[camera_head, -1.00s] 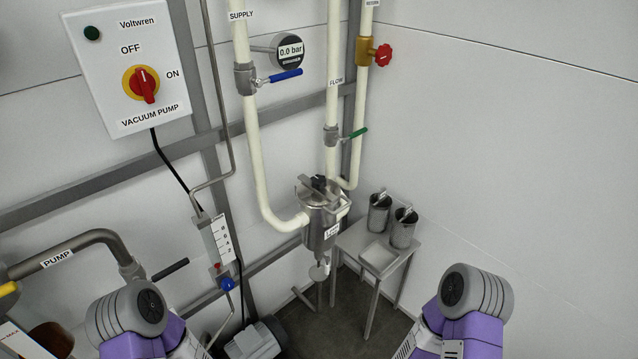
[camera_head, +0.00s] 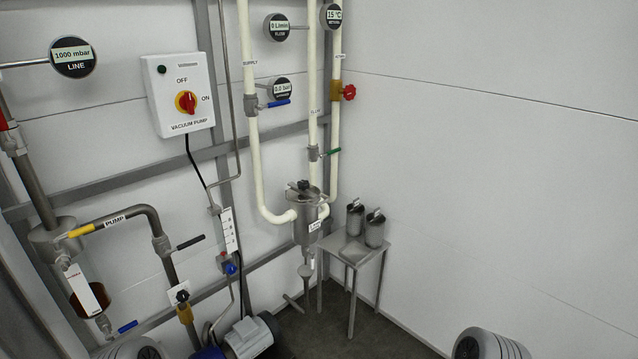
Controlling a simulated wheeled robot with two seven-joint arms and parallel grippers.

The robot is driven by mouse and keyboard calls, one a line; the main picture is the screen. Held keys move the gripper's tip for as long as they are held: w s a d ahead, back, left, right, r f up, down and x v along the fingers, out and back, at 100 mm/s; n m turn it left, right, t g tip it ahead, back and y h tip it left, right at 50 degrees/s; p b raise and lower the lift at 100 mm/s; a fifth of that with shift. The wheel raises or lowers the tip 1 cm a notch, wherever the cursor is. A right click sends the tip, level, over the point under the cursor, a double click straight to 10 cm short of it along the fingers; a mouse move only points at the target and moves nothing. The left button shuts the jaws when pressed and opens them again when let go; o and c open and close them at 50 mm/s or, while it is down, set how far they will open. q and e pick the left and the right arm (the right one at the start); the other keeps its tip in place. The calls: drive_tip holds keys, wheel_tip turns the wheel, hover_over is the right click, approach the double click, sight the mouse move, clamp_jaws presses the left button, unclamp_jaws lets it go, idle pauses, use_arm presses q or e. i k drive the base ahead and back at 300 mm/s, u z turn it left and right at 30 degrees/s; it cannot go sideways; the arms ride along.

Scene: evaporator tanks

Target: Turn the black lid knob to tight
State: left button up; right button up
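The black lid knob (camera_head: 304,185) sits on top of the lid of a small steel vessel (camera_head: 305,232) hung at the corner of the pipework. The knob is small here, and I cannot tell how tight it is. The lid (camera_head: 303,193) appears to rest on the vessel. Neither of my grippers is in view. Only rounded grey parts of my arms show at the bottom edge, well away from the vessel.
A steel side table (camera_head: 351,250) with two metal canisters (camera_head: 354,218) (camera_head: 374,229) stands right of the vessel. Cream pipes (camera_head: 258,160) flank the vessel. A vacuum pump switch box (camera_head: 178,95) is on the wall. A motor (camera_head: 248,336) is on the floor. Floor before the vessel looks clear.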

sight(302, 185)
drive_tip(key=z, duration=0.5)
drive_tip(key=i, duration=1.5)
drive_tip(key=u, duration=0.8)
